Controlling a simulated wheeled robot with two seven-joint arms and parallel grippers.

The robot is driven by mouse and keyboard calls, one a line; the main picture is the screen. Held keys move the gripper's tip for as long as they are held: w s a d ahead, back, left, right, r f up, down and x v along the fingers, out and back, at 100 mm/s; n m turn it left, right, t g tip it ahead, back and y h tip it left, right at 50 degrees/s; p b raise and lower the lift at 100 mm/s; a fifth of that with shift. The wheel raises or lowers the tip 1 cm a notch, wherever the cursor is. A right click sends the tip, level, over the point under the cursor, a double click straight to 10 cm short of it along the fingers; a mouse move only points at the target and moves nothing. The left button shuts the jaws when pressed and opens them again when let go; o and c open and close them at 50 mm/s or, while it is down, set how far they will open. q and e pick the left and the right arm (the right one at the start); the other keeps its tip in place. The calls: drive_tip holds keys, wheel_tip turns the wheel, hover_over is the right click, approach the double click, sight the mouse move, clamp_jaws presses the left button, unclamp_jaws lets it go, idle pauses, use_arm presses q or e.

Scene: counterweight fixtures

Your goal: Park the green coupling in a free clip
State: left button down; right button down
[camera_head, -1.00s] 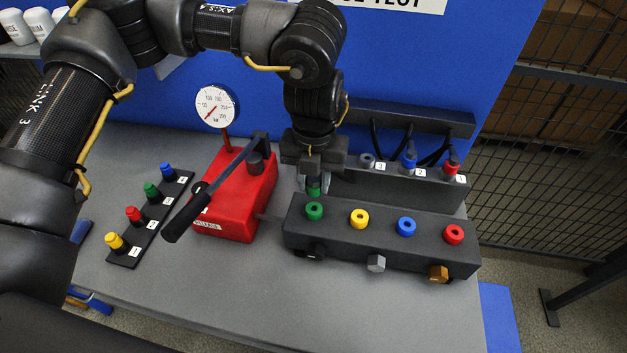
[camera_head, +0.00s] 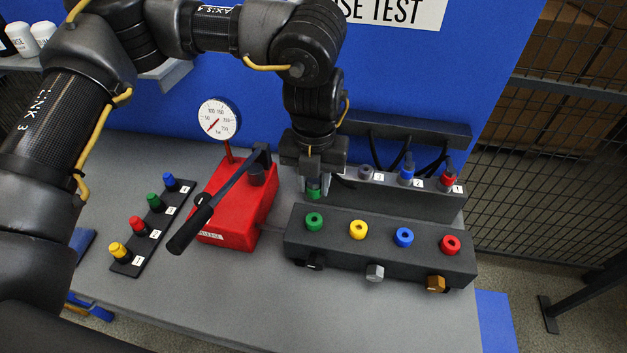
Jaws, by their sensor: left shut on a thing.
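My left gripper (camera_head: 313,183) comes down from above and is shut on the green coupling (camera_head: 314,193), whose lower end shows between the fingertips. The coupling is just behind the green port (camera_head: 314,221) of the dark manifold block (camera_head: 380,245), apart from it in the picture. Behind the block is a dark clip rack (camera_head: 425,200) with labels 3, 2 and 1. A blue coupling (camera_head: 406,172) is at clip 2 and a red coupling (camera_head: 448,178) at clip 1. A grey piece (camera_head: 366,172) shows at clip 3; I cannot tell whether the clip is empty. My gripper hides the rack's left end. My right gripper is not in view.
A red pump (camera_head: 230,205) with a long black lever (camera_head: 190,230) and a gauge (camera_head: 218,119) stands left of my gripper. A black strip (camera_head: 152,235) with yellow, red, green and blue caps lies farther left. Black hoses hang behind the rack. The front table is clear.

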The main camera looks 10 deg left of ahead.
use_arm(q)
drive_tip(key=w+d+p, duration=0.4)
drive_tip(key=w+d, duration=0.1)
drive_tip(key=w, duration=0.3)
drive_tip(key=w+d+p, duration=0.4)
drive_tip(key=w+d, duration=0.1)
drive_tip(key=w, duration=0.3)
drive_tip(key=shift+w+p, duration=0.3)
drive_tip(key=shift+p, duration=0.1)
drive_tip(key=shift+f, duration=0.2)
drive_tip(key=shift+f+b, duration=0.45)
drive_tip(key=shift+f, duration=0.1)
drive_tip(key=shift+f, duration=0.1)
idle(0.4)
drive_tip(key=shift+f+b, duration=1.2)
drive_tip(key=shift+f, duration=0.2)
